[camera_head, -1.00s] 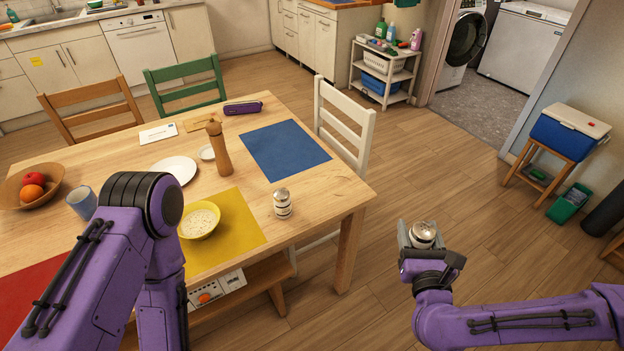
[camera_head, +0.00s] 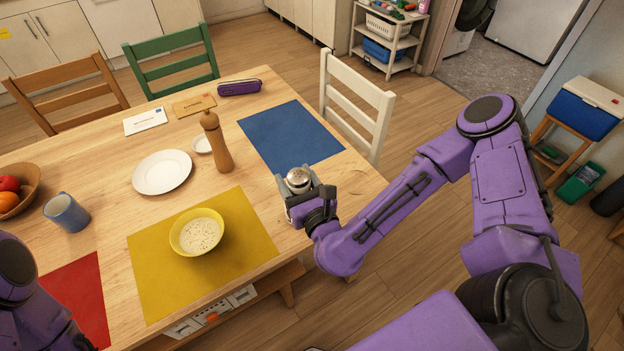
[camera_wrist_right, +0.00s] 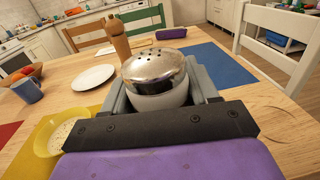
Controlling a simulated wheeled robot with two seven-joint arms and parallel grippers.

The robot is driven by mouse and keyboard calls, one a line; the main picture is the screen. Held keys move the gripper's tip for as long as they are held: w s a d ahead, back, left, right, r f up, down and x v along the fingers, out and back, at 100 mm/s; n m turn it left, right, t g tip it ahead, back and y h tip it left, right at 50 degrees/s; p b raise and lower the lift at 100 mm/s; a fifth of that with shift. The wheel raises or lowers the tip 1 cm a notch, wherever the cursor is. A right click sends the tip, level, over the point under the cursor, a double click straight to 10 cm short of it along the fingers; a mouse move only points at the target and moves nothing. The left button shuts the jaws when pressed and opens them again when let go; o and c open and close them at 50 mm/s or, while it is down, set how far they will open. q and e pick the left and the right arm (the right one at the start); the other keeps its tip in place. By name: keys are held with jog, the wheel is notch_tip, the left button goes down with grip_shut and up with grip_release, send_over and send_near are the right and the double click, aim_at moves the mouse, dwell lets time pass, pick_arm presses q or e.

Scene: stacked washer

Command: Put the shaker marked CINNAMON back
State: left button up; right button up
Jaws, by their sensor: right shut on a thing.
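A shaker (camera_head: 299,180) with a domed silver top is held in my right gripper (camera_head: 298,188), over the right part of the table, between the yellow and blue mats. In the right wrist view, the shaker's pierced metal cap (camera_wrist_right: 155,68) and white upper body show between the grey fingers, upright. No marking on it can be read. The gripper hides its lower part, so I cannot tell whether it touches the table. A second shaker, seen earlier on the table near this spot, cannot be made out now. My left gripper is out of view.
A yellow bowl (camera_head: 197,232) sits on the yellow mat (camera_head: 150,275). A wooden mill (camera_head: 216,143), white plate (camera_head: 162,172) and blue mug (camera_head: 67,212) stand farther left. The blue mat (camera_head: 291,136) is empty. A white chair (camera_head: 358,100) stands at the table's right edge.

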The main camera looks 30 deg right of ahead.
jog(key=shift+s+a+f+m+h+b, duration=0.1)
jog(key=shift+s+f+m+h+b, duration=0.25)
jog(key=shift+s+h, duration=0.25)
jog(key=shift+s+f+m+h+b, duration=0.15)
jog(key=shift+s+f+m+h, duration=0.1)
jog(key=shift+s+f+h, duration=0.3)
jog(key=s+d+r+m+g+h+b, duration=0.1)
jog(key=s+d+r+m+h+b, duration=0.1)
jog(key=d+m+h, duration=0.3)
jog(key=w+d+f+n+b, duration=0.1)
jog(key=w+d+f+b, duration=0.3)
jog(key=w, duration=0.1)
jog(key=w+d+f+n+y+b, duration=0.1)
jog(key=w+d+f+b, duration=0.3)
jog(key=w+d+f, duration=0.1)
jog(key=shift+d, duration=0.3)
notch_tip(320, 180, down, 3)
jog(key=shift+w+d+r, duration=0.1)
jog(key=shift+w, duration=0.05)
jog(key=shift+w+f, duration=0.1)
jog(key=shift+f, duration=0.3)
jog(key=shift+b, duration=0.3)
